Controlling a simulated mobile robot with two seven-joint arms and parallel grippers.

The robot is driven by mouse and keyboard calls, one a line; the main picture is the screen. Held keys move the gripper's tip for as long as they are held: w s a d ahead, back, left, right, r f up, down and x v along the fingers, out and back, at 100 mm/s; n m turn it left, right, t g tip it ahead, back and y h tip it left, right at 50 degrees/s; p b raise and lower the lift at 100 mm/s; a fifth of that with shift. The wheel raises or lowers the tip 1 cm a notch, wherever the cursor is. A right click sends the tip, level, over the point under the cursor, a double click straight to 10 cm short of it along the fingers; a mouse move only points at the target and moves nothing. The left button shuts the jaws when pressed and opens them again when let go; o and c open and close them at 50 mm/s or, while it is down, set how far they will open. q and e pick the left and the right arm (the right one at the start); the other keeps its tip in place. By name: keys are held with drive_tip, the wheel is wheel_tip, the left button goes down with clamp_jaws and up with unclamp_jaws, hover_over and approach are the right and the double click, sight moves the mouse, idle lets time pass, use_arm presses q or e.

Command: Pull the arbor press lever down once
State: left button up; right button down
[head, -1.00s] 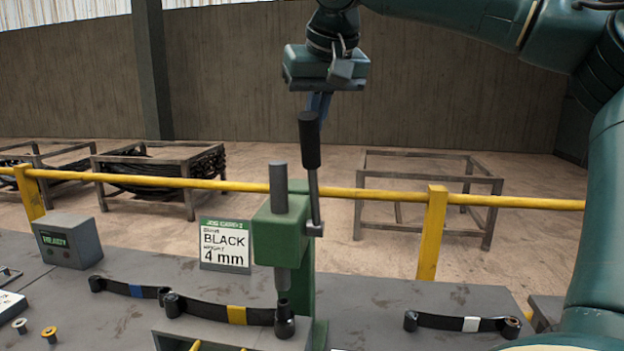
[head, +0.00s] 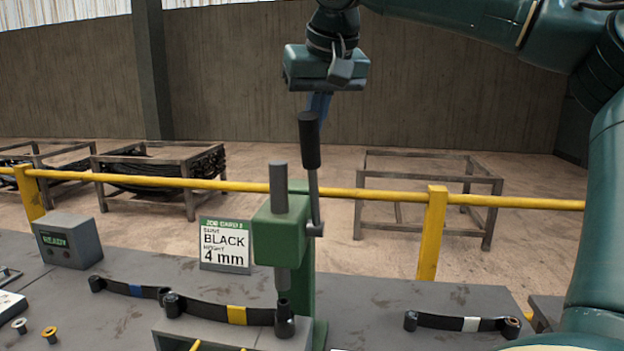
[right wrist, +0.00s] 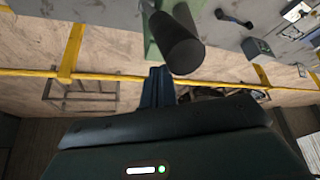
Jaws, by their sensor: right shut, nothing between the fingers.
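The green arbor press (head: 282,232) stands on the grey bench. Its lever (head: 312,180) points up, with a black grip (head: 309,140) at the top. The press ram (head: 283,280) is above a black bushing (head: 285,320) at the end of a leaf spring with a yellow band (head: 237,314). My right gripper (head: 318,106) is just above and slightly right of the grip, fingers down and shut with nothing held. In the right wrist view the black grip (right wrist: 177,45) is close to the shut fingers (right wrist: 158,88); contact cannot be told. My left gripper is not in view.
A yellow rail (head: 390,196) runs behind the bench. A job card (head: 225,246) reads BLACK, 4 mm. A grey box (head: 68,240) with a READY display stands left. Leaf springs with a blue band (head: 136,291) and a white band (head: 471,324) lie on the bench.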

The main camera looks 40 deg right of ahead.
sight(307, 138)
idle(0.3)
drive_tip(key=shift+s+a, duration=1)
drive_tip(key=shift+a, duration=0.25)
drive_tip(key=shift+s+a+f+b, duration=0.45)
drive_tip(key=shift+s+a+f, duration=0.1)
drive_tip(key=shift+a+f, duration=0.1)
drive_tip(key=shift+s+a+f+b, duration=0.3)
drive_tip(key=shift+s+a+f, duration=0.3)
drive_tip(key=shift+a, duration=0.15)
drive_tip(key=shift+s+a+f+b, duration=0.5)
drive_tip(key=shift+a+f, duration=0.15)
drive_tip(key=shift+f, duration=0.1)
drive_tip(key=shift+s+a+f+b, duration=0.35)
drive_tip(key=shift+s+a+f, duration=0.2)
drive_tip(key=shift+f, duration=0.2)
